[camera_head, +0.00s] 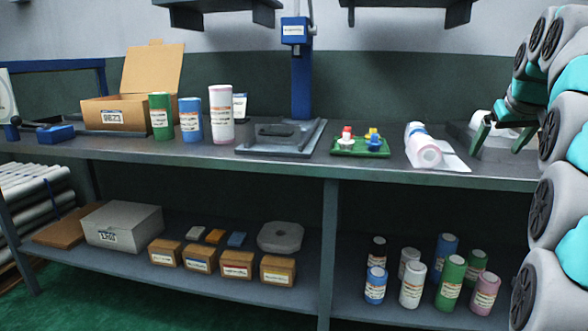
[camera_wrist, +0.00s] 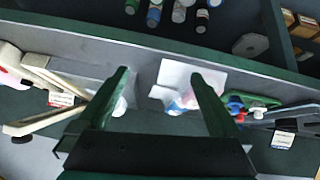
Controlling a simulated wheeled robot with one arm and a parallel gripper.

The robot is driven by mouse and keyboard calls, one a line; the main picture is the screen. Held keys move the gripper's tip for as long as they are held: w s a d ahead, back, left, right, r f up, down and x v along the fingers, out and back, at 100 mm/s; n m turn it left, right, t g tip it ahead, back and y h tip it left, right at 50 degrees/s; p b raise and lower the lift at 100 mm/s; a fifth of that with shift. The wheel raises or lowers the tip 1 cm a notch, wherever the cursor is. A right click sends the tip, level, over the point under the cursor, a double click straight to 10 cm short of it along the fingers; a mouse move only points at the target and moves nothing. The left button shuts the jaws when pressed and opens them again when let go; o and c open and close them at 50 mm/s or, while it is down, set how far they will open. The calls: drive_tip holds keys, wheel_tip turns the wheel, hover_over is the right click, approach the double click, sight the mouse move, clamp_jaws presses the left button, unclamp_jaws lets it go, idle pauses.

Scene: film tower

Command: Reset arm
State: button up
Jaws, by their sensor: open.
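My gripper (camera_head: 503,132) is at the right end of the workbench in the head view. Its two green fingers are spread apart with nothing held between them. In the wrist view the open fingers (camera_wrist: 158,76) reach over the bench top. A white-and-pink cylinder (camera_head: 425,151) lies on a white sheet (camera_head: 452,163), left of my gripper and apart from it. In the wrist view the sheet (camera_wrist: 178,73) shows between the fingertips, and one finger partly hides the cylinder.
The bench (camera_head: 300,163) holds a green tray (camera_head: 360,152) with coloured pieces, a grey press (camera_head: 282,138), upright green, blue and pink cylinders, and an open cardboard box (camera_head: 115,115). The lower shelf (camera_head: 345,306) carries small boxes and several cylinders. Dark brackets (camera_head: 415,12) hang above.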

drive_tip(key=s+a+f+g+y, duration=0.1)
drive_tip(key=s+a+f+g, duration=0.1)
drive_tip(key=s+a+f, duration=0.65)
drive_tip(key=s+a+f+g+y, duration=0.25)
drive_tip(key=s+a+f, duration=0.25)
drive_tip(key=a+f, duration=0.6)
drive_tip(key=s+a+f+g, duration=0.1)
drive_tip(key=s+a+f, duration=0.2)
drive_tip(key=s+f, duration=0.2)
drive_tip(key=s+a+f+n+g, duration=0.1)
drive_tip(key=s+a+f+g, duration=0.1)
drive_tip(key=s, duration=0.9)
drive_tip(key=s+a+f+g, duration=0.1)
drive_tip(key=s+a+f, duration=0.4)
drive_tip(key=s+f, duration=0.2)
drive_tip(key=shift+s+f+n+g+h, duration=0.35)
drive_tip(key=shift+s+h, duration=0.1)
drive_tip(key=shift+s, duration=0.55)
